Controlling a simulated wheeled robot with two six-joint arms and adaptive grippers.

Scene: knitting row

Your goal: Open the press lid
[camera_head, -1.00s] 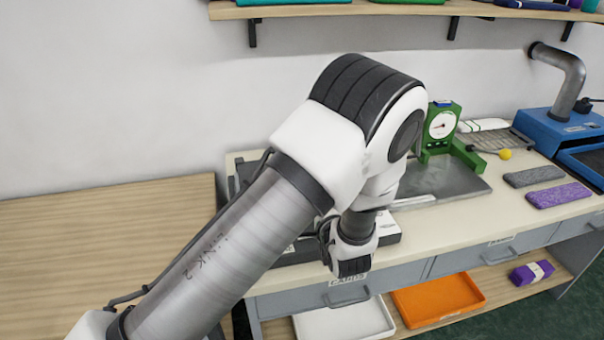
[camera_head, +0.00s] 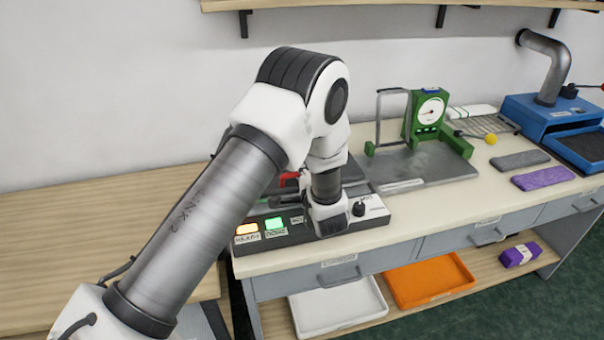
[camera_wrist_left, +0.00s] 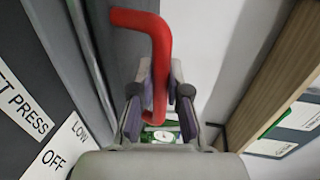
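The press (camera_head: 280,234) stands at the left end of the bench, a dark box with lit orange and green buttons and a black knob on its front panel. Its lid is mostly hidden behind my left arm; I cannot tell its angle. A bit of the red handle (camera_head: 288,180) shows left of my wrist. In the left wrist view, the bent red handle (camera_wrist_left: 158,60) runs down between the two fingers of my left gripper (camera_wrist_left: 160,95), which look closed in on it. The head view hides these fingers. My right gripper is not in view.
A grey plate (camera_head: 425,168) with a green gauge stand (camera_head: 427,115) lies right of the press. Grey (camera_head: 520,160) and purple (camera_head: 543,178) knitted pieces and a blue machine (camera_head: 545,118) are further right. White (camera_head: 335,308) and orange (camera_head: 430,278) trays sit below. A wooden table (camera_head: 100,230) adjoins at left.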

